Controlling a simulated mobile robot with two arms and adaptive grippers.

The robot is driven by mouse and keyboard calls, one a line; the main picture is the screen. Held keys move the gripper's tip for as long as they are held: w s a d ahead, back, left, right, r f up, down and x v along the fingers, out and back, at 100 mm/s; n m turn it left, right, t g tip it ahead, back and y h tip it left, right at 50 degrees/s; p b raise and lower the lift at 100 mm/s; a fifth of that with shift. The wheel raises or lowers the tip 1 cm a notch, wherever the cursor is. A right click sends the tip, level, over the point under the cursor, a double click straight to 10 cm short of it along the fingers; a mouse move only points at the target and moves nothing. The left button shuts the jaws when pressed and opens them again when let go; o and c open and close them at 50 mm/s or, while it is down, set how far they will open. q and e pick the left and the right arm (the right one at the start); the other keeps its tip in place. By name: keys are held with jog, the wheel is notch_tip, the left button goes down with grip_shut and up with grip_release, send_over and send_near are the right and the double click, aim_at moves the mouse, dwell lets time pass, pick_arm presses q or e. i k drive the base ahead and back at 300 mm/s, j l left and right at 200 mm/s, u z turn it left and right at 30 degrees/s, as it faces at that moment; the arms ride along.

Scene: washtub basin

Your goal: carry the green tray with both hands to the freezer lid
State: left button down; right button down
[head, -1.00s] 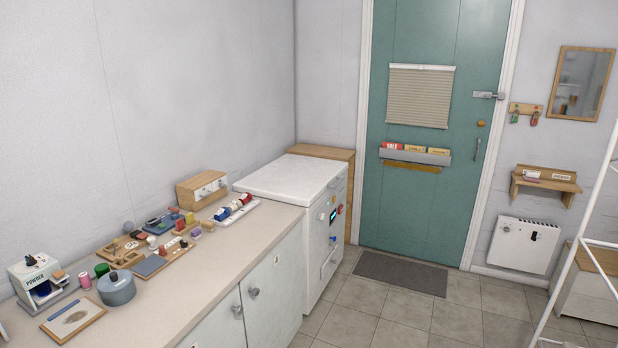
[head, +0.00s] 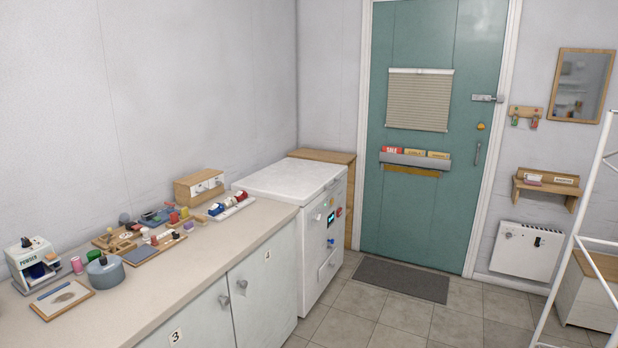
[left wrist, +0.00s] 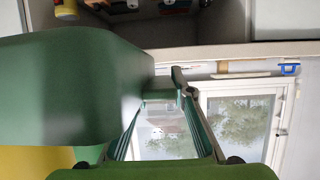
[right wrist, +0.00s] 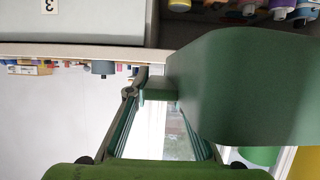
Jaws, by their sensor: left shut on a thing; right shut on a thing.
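The green tray does not show in the head view. Its smooth green wall fills the left of the left wrist view (left wrist: 75,85) and the right of the right wrist view (right wrist: 250,90). My left gripper (left wrist: 163,97) is shut on the tray's end, where a short green handle sits between the fingers. My right gripper (right wrist: 153,97) is shut on a similar handle at the opposite end. What the tray holds is hidden. The white freezer lid (head: 290,178) is in the head view, flat, closed and bare, beyond the counter's far end.
Tiled floor (head: 375,315) is open to the right. A white rack (head: 580,235) stands at the right edge.

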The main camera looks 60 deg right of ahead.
aim_at(297, 174)
jog(key=z, duration=2)
jog(key=i+l+z, duration=0.1)
jog(key=z, duration=0.8)
jog(key=i, duration=4.7)
